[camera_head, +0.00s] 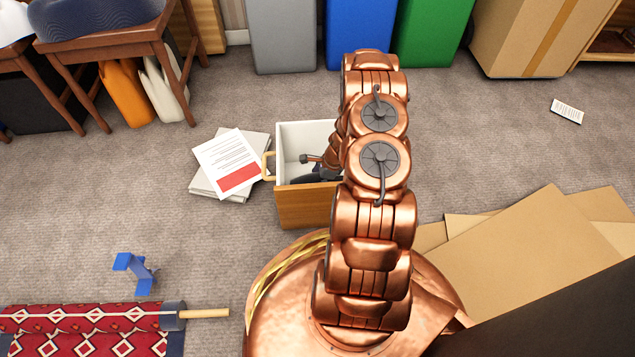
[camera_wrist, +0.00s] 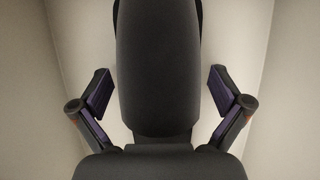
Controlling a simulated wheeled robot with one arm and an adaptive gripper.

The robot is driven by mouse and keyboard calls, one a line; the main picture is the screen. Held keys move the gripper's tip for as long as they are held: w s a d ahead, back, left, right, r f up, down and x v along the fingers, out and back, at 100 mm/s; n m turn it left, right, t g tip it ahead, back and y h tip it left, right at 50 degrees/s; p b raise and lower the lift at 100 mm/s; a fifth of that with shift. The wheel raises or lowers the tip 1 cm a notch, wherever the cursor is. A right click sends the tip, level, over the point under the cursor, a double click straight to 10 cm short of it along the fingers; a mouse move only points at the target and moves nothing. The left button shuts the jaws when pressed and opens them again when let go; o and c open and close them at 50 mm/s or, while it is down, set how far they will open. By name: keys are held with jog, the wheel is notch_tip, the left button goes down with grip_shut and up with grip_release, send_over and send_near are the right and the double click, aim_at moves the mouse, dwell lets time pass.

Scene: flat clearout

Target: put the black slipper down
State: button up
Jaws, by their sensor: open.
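The black slipper (camera_wrist: 158,60) fills the middle of the wrist view, seen from close above. It lies between the two fingers of my gripper (camera_wrist: 159,95), with a pale gap on each side, so the fingers do not touch it. White inner walls surround it. In the head view a white-lined wooden box (camera_head: 305,205) stands on the carpet, and my gripper (camera_head: 318,170) reaches down inside it. A dark part of the slipper may show at the box floor there, but my arm hides most of it.
Papers (camera_head: 229,162) lie left of the box. Grey (camera_head: 282,35), blue (camera_head: 358,25) and green (camera_head: 432,30) bins stand behind. Flattened cardboard (camera_head: 530,250) lies at right. A rolled red rug (camera_head: 85,318) and a blue object (camera_head: 135,268) lie at front left. Carpet between is clear.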

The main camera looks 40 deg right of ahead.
jog(key=p+v, duration=0.5)
jog(key=v, duration=0.7)
jog(key=a+r+n+g, duration=0.3)
jog(key=a+r+n, duration=0.9)
jog(key=a+r, duration=1)
jog(key=s+a+r+n+g, duration=0.2)
jog(key=s+a+r+n, duration=0.5)
jog(key=s+r, duration=0.3)
jog(key=s+a+r+n+h, duration=0.2)
jog(key=s+r+n, duration=0.4)
jog(key=s, duration=0.6)
jog(key=shift+s+r+g+h, duration=0.3)
jog(key=shift+r+g+h, duration=0.15)
jog(key=shift+h, duration=0.35)
